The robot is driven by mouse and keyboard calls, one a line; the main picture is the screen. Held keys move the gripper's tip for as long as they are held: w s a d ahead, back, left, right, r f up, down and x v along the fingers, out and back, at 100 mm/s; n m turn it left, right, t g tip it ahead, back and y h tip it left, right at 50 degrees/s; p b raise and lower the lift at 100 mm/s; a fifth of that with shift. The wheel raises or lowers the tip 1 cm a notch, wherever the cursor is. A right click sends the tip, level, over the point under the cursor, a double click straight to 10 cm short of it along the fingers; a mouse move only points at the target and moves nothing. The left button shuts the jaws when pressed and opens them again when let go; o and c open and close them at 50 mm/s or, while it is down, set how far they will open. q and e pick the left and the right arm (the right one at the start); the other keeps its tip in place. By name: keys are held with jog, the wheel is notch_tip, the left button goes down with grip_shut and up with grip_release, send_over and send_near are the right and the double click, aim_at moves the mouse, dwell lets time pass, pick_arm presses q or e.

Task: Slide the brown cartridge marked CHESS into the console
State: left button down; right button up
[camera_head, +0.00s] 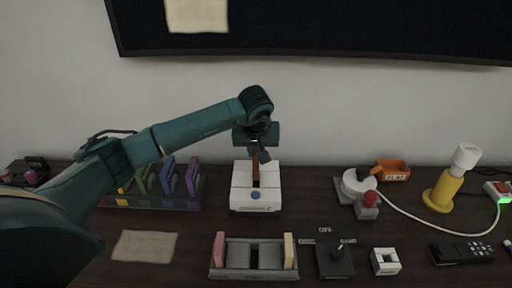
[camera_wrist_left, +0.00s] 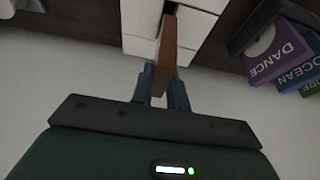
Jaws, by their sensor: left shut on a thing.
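The brown cartridge (camera_head: 256,170) stands upright over the slot of the white console (camera_head: 254,200). Its lower end reaches the slot; I cannot tell how deep it sits. My left gripper (camera_head: 262,154) is above the console and shut on the cartridge's upper part. In the left wrist view the brown cartridge (camera_wrist_left: 168,45) runs from between the fingertips (camera_wrist_left: 163,88) to the white console (camera_wrist_left: 190,25). The CHESS marking cannot be read in either view. My right gripper is not in view.
A rack (camera_head: 150,203) with several coloured cartridges stands left of the console. A grey holder (camera_head: 254,274) with a pink and a tan cartridge stands in front.

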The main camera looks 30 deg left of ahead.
aim_at(256, 168)
pick_arm(q)
jog(key=shift+f+b, duration=0.35)
jog(key=shift+f, duration=0.45)
dwell(0.6)
dwell(0.8)
jog(key=shift+f+b, duration=2.1)
jog(key=shift+f, duration=0.45)
jog(key=c, duration=1.3)
grip_release()
